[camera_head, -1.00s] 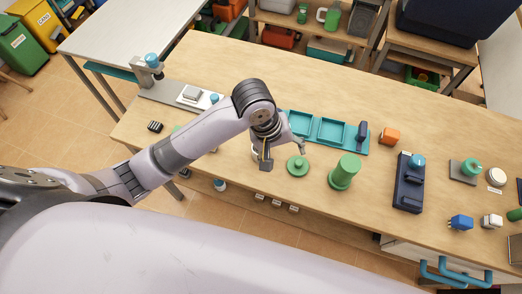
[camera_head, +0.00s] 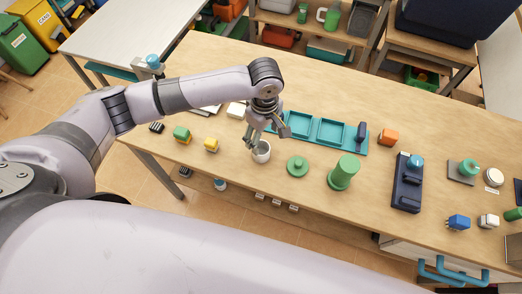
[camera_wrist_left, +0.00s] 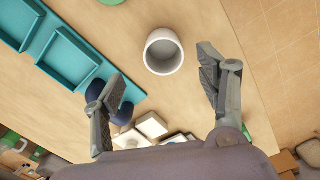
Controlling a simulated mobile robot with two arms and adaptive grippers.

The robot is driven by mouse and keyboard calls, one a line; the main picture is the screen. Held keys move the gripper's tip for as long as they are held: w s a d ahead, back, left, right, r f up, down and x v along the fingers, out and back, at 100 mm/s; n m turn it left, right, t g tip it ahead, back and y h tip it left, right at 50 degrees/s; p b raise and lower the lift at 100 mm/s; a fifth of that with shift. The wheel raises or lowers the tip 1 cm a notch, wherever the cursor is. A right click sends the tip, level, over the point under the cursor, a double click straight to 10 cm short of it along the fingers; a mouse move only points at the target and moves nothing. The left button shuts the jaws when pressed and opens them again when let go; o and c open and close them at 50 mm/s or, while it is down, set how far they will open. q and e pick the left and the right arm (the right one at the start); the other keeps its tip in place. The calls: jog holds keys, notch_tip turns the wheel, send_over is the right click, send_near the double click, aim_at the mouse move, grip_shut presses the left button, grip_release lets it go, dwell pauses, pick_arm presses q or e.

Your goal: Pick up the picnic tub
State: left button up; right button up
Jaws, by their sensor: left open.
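A white, round, open tub (camera_head: 261,152) stands upright on the wooden workbench, near its front edge; I take it to be the picnic tub. In the left wrist view the same tub (camera_wrist_left: 164,52) shows its empty inside, beyond and between the finger lines. My left gripper (camera_head: 267,134) is open and empty just above and behind the tub. In the left wrist view its two fingers (camera_wrist_left: 163,78) are spread apart, with no contact on the tub visible. My right gripper is not in view.
A teal divided tray (camera_head: 331,131) lies behind and right of the tub. A green round lid-like piece (camera_head: 297,166) and a green cylinder (camera_head: 344,171) stand to the right. The bench's front edge is close.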

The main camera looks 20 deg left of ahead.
aim_at(261, 149)
pick_arm(q)
notch_tip(261, 149, down, 3)
jog(key=shift+f, duration=0.1)
jog(key=shift+a+f+p, duration=0.2)
jog(key=shift+f+p, duration=0.15)
jog(key=shift+f, duration=1.05)
jog(key=shift+a+f+p, duration=0.15)
jog(key=shift+f+p, duration=0.15)
jog(key=shift+f, duration=1.05)
jog(key=shift+c, duration=0.3)
jog(key=c, duration=1.2)
